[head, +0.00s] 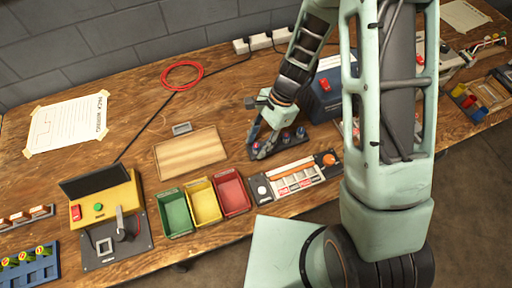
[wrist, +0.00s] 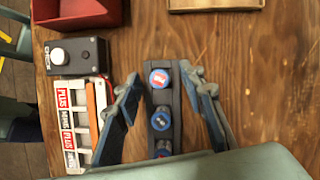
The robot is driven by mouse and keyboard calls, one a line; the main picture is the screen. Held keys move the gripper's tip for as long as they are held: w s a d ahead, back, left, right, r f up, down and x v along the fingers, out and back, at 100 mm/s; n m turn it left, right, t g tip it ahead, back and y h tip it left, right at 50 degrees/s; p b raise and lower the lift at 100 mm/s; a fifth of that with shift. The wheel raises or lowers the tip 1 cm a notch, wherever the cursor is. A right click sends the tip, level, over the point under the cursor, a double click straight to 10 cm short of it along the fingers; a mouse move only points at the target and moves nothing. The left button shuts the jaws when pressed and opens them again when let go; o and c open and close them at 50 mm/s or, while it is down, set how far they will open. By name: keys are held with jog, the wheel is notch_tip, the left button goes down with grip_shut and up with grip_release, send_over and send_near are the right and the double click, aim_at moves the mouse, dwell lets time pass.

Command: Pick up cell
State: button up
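A dark narrow rack (wrist: 176,105) holds upright cells in a row, and it also shows in the head view (head: 287,146). In the wrist view, the far cell (wrist: 159,77) has a blue and red top with a pale mark. A middle cell (wrist: 160,118) has a blue top, and a near cell (wrist: 163,149) is partly hidden by my gripper's body. My gripper (wrist: 160,74) is open, one finger on each side of the rack, with gaps to both sides of the far cell. In the head view my gripper (head: 262,146) hangs over the rack's left end.
A label panel with an orange strip (head: 297,182) and a black box with a white button (wrist: 76,55) lie beside the rack. Green (head: 174,213), yellow (head: 204,201) and red (head: 232,192) bins stand left of it. A wooden tray (head: 190,153) lies behind the bins.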

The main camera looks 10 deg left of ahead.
jog(key=shift+f, duration=0.1)
grip_shut()
dwell(0.4)
